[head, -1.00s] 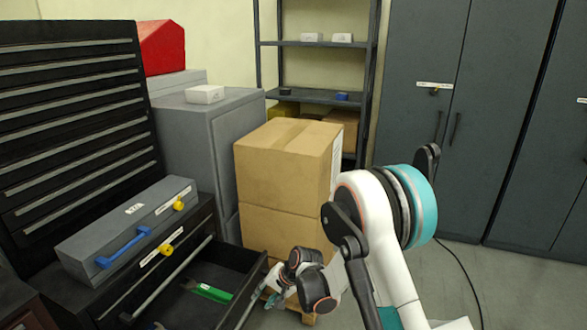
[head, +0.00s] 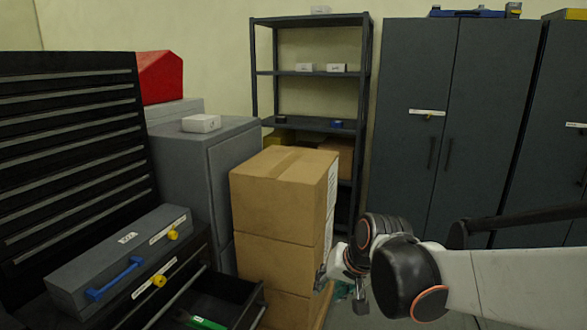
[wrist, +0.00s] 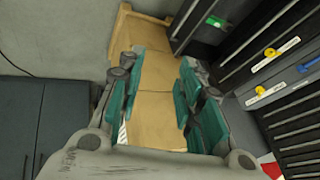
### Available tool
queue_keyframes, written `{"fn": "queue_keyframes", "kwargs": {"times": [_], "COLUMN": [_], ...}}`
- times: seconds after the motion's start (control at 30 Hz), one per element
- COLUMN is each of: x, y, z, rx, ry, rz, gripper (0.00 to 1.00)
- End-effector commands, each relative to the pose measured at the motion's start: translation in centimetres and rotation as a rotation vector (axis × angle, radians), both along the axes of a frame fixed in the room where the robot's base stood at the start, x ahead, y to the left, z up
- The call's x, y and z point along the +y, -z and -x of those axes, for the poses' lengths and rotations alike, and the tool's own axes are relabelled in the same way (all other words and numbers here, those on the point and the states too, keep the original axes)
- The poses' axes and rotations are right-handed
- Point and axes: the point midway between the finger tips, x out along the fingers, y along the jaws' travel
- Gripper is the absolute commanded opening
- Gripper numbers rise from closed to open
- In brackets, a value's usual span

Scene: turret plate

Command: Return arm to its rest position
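My gripper (wrist: 160,100) shows in the wrist view with its two teal-padded fingers spread apart, and nothing sits between them. Behind the gap are the stacked cardboard boxes (wrist: 155,75), apart from the fingers as far as I can tell. In the head view my arm reaches in from the right edge, with its wrist in front of the lower right side of the cardboard boxes (head: 277,240). The gripper is small and partly hidden there.
An open drawer (head: 225,292) of the black tool cabinet holds a green item (head: 205,322). A grey toolbox (head: 120,262) with a blue handle lies on the cabinet. A shelf rack (head: 310,122) and dark lockers (head: 440,130) stand behind.

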Motion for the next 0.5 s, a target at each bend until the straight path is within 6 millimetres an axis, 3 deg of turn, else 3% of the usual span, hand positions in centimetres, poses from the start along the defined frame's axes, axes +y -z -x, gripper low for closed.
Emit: {"fn": "queue_keyframes", "kwargs": {"times": [0.2, 0.5], "x": [-3.7, -8.0], "y": [-2.8, -4.3], "z": [5.3, 12.6], "rx": [-0.049, -0.109], "ry": [-0.012, -0.033], "rz": [0.081, 0.198], "gripper": [0.33, 0.33]}}
